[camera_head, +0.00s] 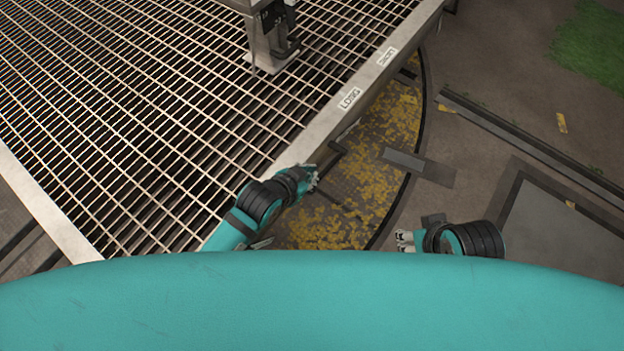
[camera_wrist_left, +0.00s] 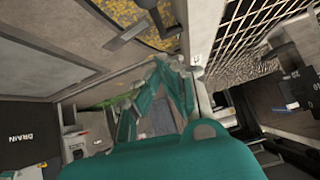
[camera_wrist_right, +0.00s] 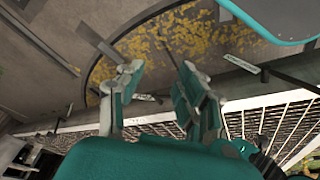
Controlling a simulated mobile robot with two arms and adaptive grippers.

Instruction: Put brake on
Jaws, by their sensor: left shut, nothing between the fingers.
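A dark lever (camera_head: 337,148) sticks out from the side of the grated deck. It also shows in the left wrist view as a dark bar with a grip (camera_wrist_left: 128,32). I cannot read any label that marks it as the brake. My left gripper (camera_head: 313,178) is beside the deck's edge, a little nearer to me than the lever and apart from it as far as I can see. Its fingers (camera_wrist_left: 172,62) meet at the tips with nothing between them. My right gripper (camera_head: 402,240) is over the ground on the right, its fingers (camera_wrist_right: 160,72) spread and empty.
The grated deck (camera_head: 392,50) has a metal rim with small white labels (camera_head: 350,97). A post with a black device (camera_head: 270,40) stands on it at the top. A rail (camera_head: 530,135) crosses open ground on the right.

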